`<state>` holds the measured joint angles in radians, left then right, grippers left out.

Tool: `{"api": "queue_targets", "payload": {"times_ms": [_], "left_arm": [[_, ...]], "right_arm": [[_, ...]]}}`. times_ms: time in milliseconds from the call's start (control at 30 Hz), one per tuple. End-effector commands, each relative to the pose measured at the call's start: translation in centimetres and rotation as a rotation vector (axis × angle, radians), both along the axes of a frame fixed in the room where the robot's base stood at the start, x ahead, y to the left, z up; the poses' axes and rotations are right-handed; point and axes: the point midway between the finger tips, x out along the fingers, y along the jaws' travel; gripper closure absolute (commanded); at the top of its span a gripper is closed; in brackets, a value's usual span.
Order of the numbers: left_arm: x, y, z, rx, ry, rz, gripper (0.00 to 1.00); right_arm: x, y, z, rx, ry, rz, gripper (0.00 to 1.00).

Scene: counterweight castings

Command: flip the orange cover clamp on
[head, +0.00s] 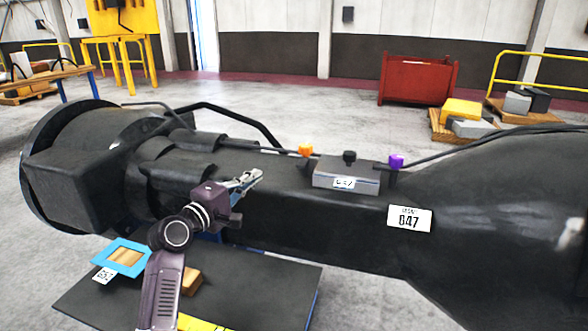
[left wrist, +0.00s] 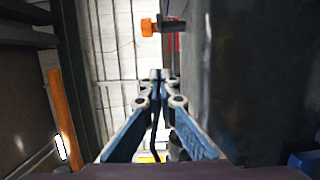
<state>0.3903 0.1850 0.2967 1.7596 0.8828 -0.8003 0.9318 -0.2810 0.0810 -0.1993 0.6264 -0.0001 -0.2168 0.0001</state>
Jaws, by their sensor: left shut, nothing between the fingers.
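The orange cover clamp (head: 305,150) is at the left end of a small grey box (head: 346,176) on top of the long black casting (head: 300,205). My left gripper (head: 254,176) is shut and empty, to the left of the clamp and a little lower in the head view, apart from it. In the left wrist view the orange clamp (left wrist: 149,27) shows at the top, on a dark stem, beyond the shut fingertips (left wrist: 158,75). My right gripper is in neither view.
A purple clamp (head: 396,161) is at the box's right end, and a black knob (head: 349,157) stands between the two clamps. Dark cables run along the casting's top. A dark table (head: 265,290) with a blue frame (head: 121,258) stands in front. A red bin (head: 418,80) is behind.

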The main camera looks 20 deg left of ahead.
Motion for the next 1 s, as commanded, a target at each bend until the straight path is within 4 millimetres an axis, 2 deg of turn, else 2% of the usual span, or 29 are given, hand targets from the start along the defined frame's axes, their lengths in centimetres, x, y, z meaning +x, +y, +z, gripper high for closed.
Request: {"api": "queue_targets", "payload": {"times_ms": [100, 233, 467, 667, 1000], "left_arm": [[0.0, 0.0, 0.1, -0.001, 0.000, 0.000, 1.00], [0.0, 0.0, 0.0, 0.000, 0.001, 0.000, 1.00], [1.0, -0.3, 0.1, -0.002, 0.003, -0.002, 1.00], [4.0, -1.1, 0.2, -0.002, 0.001, -0.002, 1.00], [9.3, -2.4, 0.2, -0.001, 0.001, -0.002, 1.00]], "right_arm": [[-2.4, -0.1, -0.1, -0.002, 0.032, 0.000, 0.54], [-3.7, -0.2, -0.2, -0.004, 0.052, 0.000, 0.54], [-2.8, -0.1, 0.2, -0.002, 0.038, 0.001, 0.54], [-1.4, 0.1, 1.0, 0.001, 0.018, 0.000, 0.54], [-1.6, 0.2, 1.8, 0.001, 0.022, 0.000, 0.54]]}}
